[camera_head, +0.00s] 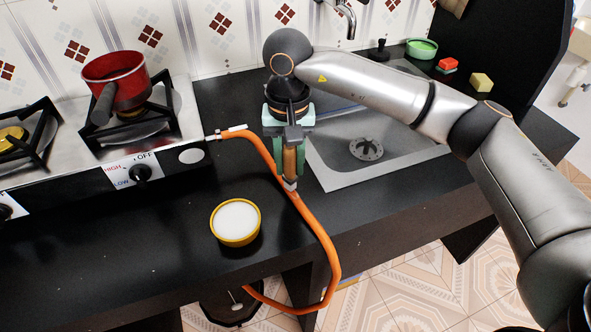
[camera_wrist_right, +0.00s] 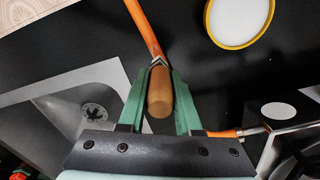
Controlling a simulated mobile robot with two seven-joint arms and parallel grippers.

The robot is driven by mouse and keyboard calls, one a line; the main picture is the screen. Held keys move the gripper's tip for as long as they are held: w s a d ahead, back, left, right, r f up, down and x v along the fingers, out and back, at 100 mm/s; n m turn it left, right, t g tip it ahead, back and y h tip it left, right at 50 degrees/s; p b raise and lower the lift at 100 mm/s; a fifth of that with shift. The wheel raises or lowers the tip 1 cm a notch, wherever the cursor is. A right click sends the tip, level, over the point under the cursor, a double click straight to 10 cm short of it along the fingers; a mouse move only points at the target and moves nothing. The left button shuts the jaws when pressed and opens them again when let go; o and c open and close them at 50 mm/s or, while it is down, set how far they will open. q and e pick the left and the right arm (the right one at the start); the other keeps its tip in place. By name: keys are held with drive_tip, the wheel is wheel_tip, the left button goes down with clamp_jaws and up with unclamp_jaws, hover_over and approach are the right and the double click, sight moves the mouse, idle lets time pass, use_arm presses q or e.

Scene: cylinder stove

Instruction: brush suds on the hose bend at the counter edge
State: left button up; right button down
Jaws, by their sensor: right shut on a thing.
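My right gripper (camera_head: 290,172) is shut on the wooden handle of a brush (camera_head: 289,160), held upright with its metal collar downward, above the counter. The handle also shows between the green fingers in the right wrist view (camera_wrist_right: 160,92). An orange hose (camera_head: 258,143) runs from the stove, passes at the brush tip, and bends over the counter edge at the hose bend (camera_head: 333,258). I cannot tell whether the tip touches the hose; the bristles are not clearly visible. A yellow bowl (camera_head: 237,241) of white suds (camera_head: 237,217) stands left of the brush. My left gripper is not in view.
A stove (camera_head: 184,96) with a red pot (camera_head: 122,82) is at left. A sink (camera_head: 335,170) lies right of the gripper, under my arm. A green bowl (camera_head: 421,51) and a yellow block (camera_head: 481,82) stand at the back right. The front-left counter is clear.

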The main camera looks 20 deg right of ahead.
drive_tip(key=shift+w+a+f, duration=0.1)
drive_tip(key=shift+w, duration=0.15)
drive_tip(key=shift+w+r, duration=0.1)
drive_tip(key=shift+r, duration=0.3)
drive_tip(key=shift+r+p, duration=1.85)
drive_tip(key=shift+r, duration=0.8)
drive_tip(key=shift+r+p, duration=0.9)
drive_tip(key=shift+r, duration=0.65)
drive_tip(key=shift+f, duration=0.1)
